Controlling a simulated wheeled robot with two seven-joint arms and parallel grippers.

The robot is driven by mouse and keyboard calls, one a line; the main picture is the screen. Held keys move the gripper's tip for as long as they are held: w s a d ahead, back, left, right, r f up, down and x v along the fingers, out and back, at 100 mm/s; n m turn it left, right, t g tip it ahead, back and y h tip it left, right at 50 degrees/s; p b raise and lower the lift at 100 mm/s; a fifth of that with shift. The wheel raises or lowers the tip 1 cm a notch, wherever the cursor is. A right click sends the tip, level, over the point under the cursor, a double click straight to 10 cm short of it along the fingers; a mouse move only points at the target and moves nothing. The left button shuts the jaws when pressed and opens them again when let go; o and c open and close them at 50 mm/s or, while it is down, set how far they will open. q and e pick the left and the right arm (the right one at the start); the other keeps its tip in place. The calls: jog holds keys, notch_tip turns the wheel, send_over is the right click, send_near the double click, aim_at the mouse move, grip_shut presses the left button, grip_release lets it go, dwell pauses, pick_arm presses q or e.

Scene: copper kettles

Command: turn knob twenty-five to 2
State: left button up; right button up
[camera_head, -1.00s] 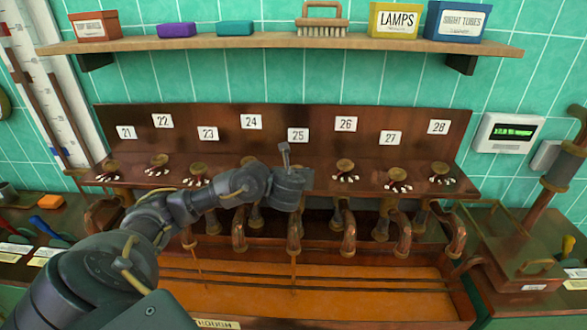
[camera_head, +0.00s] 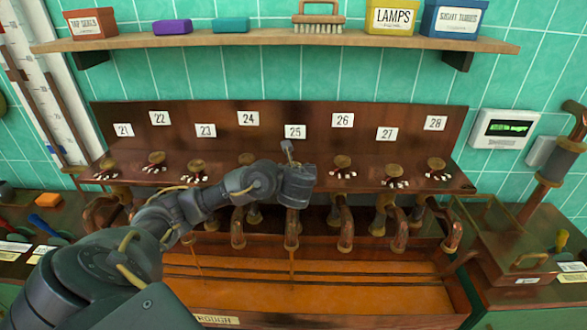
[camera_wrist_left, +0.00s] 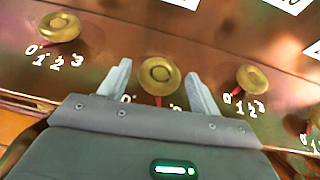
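In the left wrist view a round brass knob (camera_wrist_left: 160,74) sits between the two spread fingers of my left gripper (camera_wrist_left: 161,90), with a gap on each side. Its red pointer points down toward the gripper body. Most of its dial digits are hidden; a 0 shows by the left finger. My right gripper is not in view.
Neighbouring brass knobs (camera_wrist_left: 60,27) (camera_wrist_left: 252,78) with 0 to 3 dials stand close on both sides. Spouts hang over an orange trough (camera_head: 340,295); thin streams fall below 23 and 25. A shelf (camera_head: 270,42) runs above. A display box (camera_head: 506,129) is at right.

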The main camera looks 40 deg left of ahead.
pick_arm(q)
jog(key=shift+o, duration=0.4)
jog(key=shift+s+d+r, duration=0.15)
jog(key=shift+s+d, duration=0.05)
jog(key=shift+d, duration=0.05)
jog(key=p+v, duration=0.1)
jog(key=v, duration=0.9)
jog(key=shift+s, duration=0.15)
